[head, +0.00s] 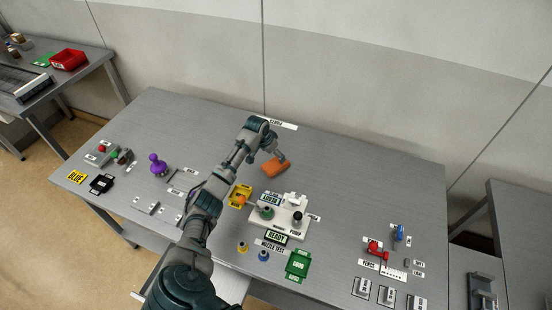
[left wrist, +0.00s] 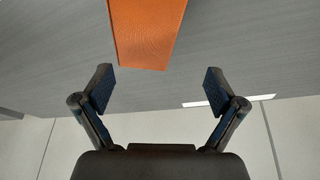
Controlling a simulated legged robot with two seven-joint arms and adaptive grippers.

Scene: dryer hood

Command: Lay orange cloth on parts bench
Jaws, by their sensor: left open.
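The orange cloth (head: 275,168) lies as a small folded block on the grey bench (head: 330,165), behind the white pump fixture. In the left wrist view the orange cloth (left wrist: 147,30) lies ahead of the fingertips, roughly between their lines and apart from both. My left gripper (head: 272,150) is just behind the cloth in the head view; in the left wrist view (left wrist: 159,88) its fingers are wide open and empty. My right gripper is not in view.
A white fixture (head: 283,216) with a yellow holder (head: 240,195) beside it stands in front of the cloth. A purple knobbed piece (head: 158,164) stands left. A side bench at far left holds a red bin (head: 68,59). Another bench (head: 520,220) is at right. The main bench's back right is clear.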

